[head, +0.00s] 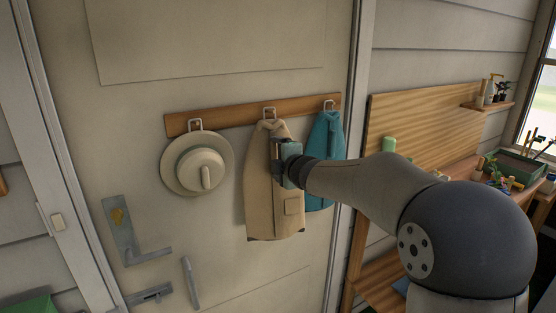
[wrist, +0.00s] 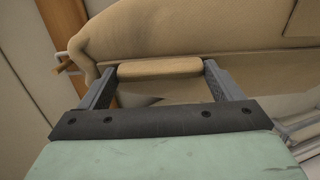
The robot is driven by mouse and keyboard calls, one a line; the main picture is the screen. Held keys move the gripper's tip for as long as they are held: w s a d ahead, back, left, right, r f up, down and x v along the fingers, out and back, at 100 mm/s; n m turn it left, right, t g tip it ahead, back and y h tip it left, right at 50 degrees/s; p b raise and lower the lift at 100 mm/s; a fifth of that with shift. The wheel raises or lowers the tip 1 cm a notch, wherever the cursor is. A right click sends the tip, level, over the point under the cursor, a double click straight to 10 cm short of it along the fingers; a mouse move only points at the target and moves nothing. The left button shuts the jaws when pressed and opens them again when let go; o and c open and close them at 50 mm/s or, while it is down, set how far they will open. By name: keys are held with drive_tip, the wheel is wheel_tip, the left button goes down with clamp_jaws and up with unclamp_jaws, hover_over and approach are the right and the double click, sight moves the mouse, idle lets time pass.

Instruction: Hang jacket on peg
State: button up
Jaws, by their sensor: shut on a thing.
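A tan jacket (head: 262,200) hangs upright against the door, its collar at the middle peg (head: 268,112) of a wooden peg rail (head: 240,113). My gripper (head: 277,150) is at the jacket's upper front, right of its middle. In the wrist view my gripper (wrist: 162,70) has a tan fold of the jacket (wrist: 185,30) between its fingers. A peg (wrist: 66,67) shows at the left there, against the jacket's bunched collar end. I cannot tell whether the collar loop is over the peg or only beside it.
A pale hat (head: 198,165) hangs on the left peg and a teal garment (head: 325,150) on the right peg, close beside the jacket. A door handle (head: 145,256) sits lower left. A workbench with a planter box (head: 517,166) stands at the right. The door below the jacket is clear.

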drive_tip(key=o, duration=1.4)
drive_tip(key=shift+o, duration=0.2)
drive_tip(key=v, duration=1.7)
drive_tip(key=s+d+f+m+g+h, duration=0.4)
drive_tip(key=s+d+f+m+h, duration=0.5)
drive_tip(key=d+f+m, duration=0.4)
drive_tip(key=s+f+m+g, duration=0.4)
drive_tip(key=s+f+m, duration=0.1)
drive_tip(key=s, duration=0.5)
drive_tip(key=s+f+m+g+y, duration=0.1)
drive_tip(key=s+f+m+g, duration=0.4)
drive_tip(key=s, duration=0.5)
drive_tip(key=shift+s+d, duration=0.3)
drive_tip(key=shift+d, duration=0.2)
